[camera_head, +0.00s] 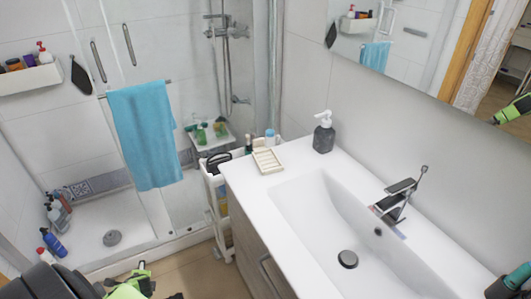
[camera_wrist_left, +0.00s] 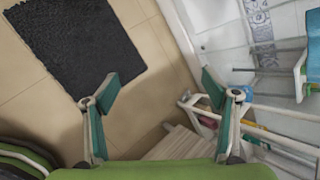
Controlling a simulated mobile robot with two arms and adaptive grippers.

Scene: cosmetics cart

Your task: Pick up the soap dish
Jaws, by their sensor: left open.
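The soap dish (camera_head: 267,160) is a cream, ribbed rectangular tray. It lies flat on the white washbasin counter (camera_head: 330,165), near the counter's back left corner in the head view. My left gripper (camera_head: 160,280) is low at the bottom left of the head view, over the floor and well apart from the dish. In the left wrist view its two teal fingers (camera_wrist_left: 160,90) are spread wide with nothing between them. The soap dish does not show in the left wrist view.
A dark soap dispenser (camera_head: 324,132) stands right of the dish. A white cart (camera_head: 218,190) with bottles stands left of the counter. The faucet (camera_head: 400,196) rises beside the basin. A dark mat (camera_wrist_left: 75,50) lies on the floor. A dark-and-teal item (camera_head: 512,282) is cut off at right.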

